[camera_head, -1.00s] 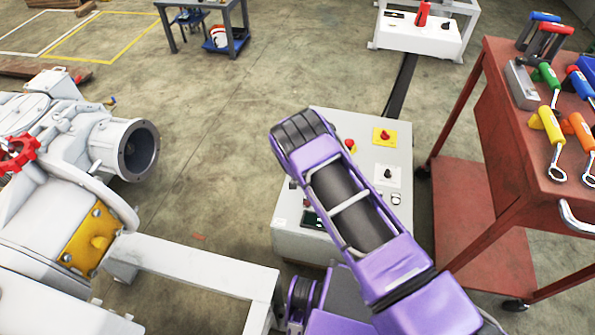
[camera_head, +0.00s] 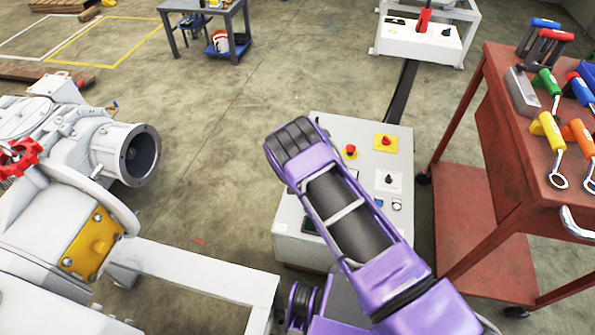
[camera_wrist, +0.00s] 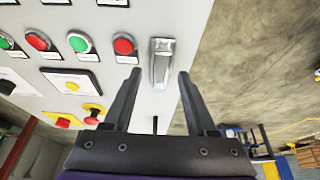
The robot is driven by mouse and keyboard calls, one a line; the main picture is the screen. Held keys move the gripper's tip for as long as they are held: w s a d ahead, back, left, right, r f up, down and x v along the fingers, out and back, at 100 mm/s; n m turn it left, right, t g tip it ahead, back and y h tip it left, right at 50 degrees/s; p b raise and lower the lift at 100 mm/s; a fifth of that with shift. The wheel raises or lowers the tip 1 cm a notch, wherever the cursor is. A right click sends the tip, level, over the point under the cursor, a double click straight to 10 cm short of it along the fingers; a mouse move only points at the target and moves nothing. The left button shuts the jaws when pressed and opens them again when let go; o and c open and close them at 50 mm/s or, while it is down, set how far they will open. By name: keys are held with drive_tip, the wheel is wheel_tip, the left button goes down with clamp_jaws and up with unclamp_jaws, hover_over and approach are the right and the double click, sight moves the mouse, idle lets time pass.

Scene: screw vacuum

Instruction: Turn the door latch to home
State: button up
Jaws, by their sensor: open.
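In the wrist view, a silver metal latch (camera_wrist: 162,62) sits on the white panel (camera_wrist: 213,12), close to its right edge. My gripper (camera_wrist: 160,76) is open and empty. One finger is to the left of the latch and the other to its right, with the latch seen between the fingertips. I cannot tell how much depth separates the fingertips from the latch. No contact shows. In the head view my purple arm reaches over the white control cabinet (camera_head: 345,128). The gripper and the latch are hidden there.
The panel beside the latch carries red buttons (camera_wrist: 123,46), green buttons (camera_wrist: 79,42) and a red-and-yellow emergency stop (camera_wrist: 92,114). A red tool cart (camera_head: 500,130) stands right of the cabinet. A grey machine (camera_head: 60,190) stands at the left. Open floor (camera_head: 225,150) lies between.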

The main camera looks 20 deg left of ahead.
drive_tip(key=p+v, duration=0.3)
drive_tip(key=v, duration=1.4)
